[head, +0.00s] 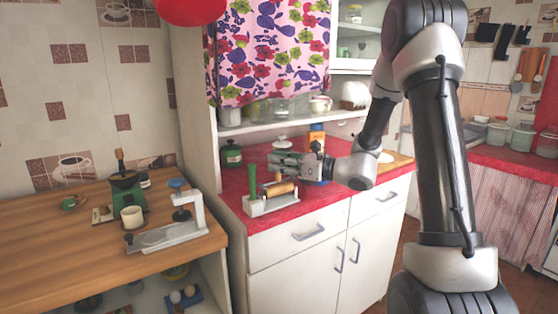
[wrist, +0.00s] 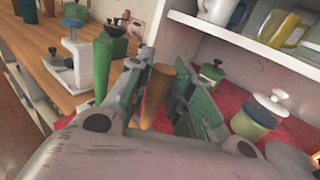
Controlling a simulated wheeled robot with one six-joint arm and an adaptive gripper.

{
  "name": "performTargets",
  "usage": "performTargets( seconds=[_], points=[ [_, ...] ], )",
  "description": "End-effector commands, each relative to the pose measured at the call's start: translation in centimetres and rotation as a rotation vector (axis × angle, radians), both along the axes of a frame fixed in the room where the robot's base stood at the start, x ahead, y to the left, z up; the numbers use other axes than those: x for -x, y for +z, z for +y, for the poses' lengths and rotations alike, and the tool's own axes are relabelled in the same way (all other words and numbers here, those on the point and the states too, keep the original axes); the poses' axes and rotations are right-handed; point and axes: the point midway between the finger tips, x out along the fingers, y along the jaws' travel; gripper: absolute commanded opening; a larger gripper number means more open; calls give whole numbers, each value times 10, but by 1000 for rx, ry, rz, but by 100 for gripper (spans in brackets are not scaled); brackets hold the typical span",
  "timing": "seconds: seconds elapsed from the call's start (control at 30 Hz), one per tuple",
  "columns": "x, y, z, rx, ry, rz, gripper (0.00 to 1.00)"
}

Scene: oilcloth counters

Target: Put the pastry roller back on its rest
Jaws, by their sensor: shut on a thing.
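The pastry roller (head: 277,189) shows in the head view as a tan wooden cylinder at the light grey rest (head: 270,206) on the red counter. I cannot tell whether it touches the rest. My gripper (head: 278,164) is just above it, coming from the right. In the wrist view my gripper (wrist: 167,90) is shut on a brown wooden part of the roller (wrist: 158,95), between its two green-padded fingers. A green flared handle (head: 252,180) stands upright at the rest's left end; it also shows left of the fingers in the wrist view (wrist: 105,65).
A shelf with cups hangs above. The wooden table (head: 60,250) at left holds a grey press (head: 170,232) and a green grinder (head: 126,190).

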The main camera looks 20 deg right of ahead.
Motion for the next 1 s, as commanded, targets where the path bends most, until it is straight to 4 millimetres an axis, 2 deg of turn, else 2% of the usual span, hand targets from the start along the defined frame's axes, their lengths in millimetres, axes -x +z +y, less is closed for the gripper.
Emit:
performTargets(
  seconds=[0.2, 0.97, 1.0],
  points=[
    [0, -10, 0, 0, 0, 0, 0],
    [0, -18, 0, -1, 0, -1, 0],
    [0, -18, 0, -1, 0, -1, 29]
  ],
)
